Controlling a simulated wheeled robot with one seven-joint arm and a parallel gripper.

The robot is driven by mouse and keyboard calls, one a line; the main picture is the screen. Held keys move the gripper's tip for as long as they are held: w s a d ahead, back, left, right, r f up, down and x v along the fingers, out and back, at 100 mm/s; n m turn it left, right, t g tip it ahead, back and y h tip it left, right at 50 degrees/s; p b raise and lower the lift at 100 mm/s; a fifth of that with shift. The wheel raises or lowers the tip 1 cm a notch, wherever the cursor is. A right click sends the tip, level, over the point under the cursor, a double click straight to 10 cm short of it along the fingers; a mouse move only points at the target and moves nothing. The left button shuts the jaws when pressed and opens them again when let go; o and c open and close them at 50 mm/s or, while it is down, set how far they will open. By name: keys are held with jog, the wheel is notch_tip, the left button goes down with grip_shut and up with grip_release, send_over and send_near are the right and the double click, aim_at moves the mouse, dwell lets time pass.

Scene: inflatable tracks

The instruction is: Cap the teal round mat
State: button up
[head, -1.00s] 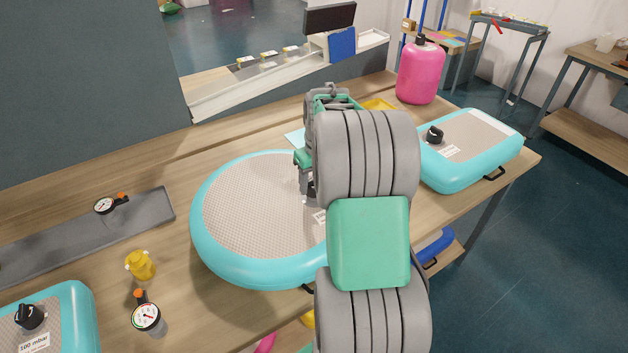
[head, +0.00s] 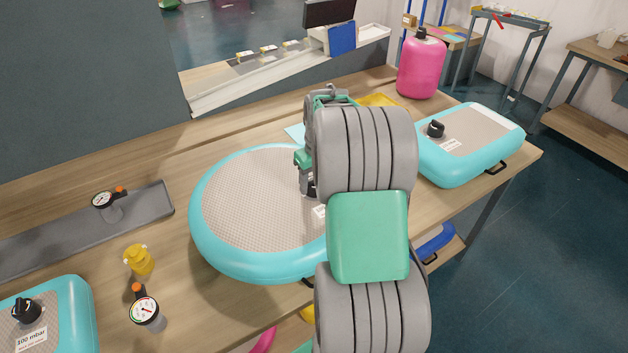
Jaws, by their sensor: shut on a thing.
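The teal round mat (head: 255,200) lies flat on the wooden bench in the middle of the head view, with a beige mesh top and a teal inflated rim. A white label shows on its right part beside my arm. My gripper (head: 309,190) is over the right side of the mat, mostly hidden behind my own grey and green arm links. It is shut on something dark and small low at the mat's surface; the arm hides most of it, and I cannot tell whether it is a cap. The mat's valve is not clearly visible.
A teal rectangular mat (head: 478,140) with a black cap (head: 436,128) lies to the right. Another capped teal mat (head: 62,310) is at lower left. A yellow fitting (head: 138,260), a gauge (head: 145,310) and a grey tray (head: 90,232) stand left. A pink canister (head: 421,65) stands behind.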

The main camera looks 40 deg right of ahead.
jog(key=shift+r+n+p, duration=0.15)
jog(key=shift+n+p, duration=0.25)
jog(key=shift+n, duration=1.5)
jog(key=shift+n+y, duration=0.3)
jog(key=shift+n, duration=0.4)
jog(key=shift+n+p, duration=0.55)
jog(key=shift+n, duration=0.35)
jog(key=n, duration=0.3)
jog(key=shift+g, duration=0.3)
jog(key=n+p, duration=0.1)
jog(key=n, duration=0.4)
jog(key=shift+y, duration=0.4)
jog(key=o, duration=1.4)
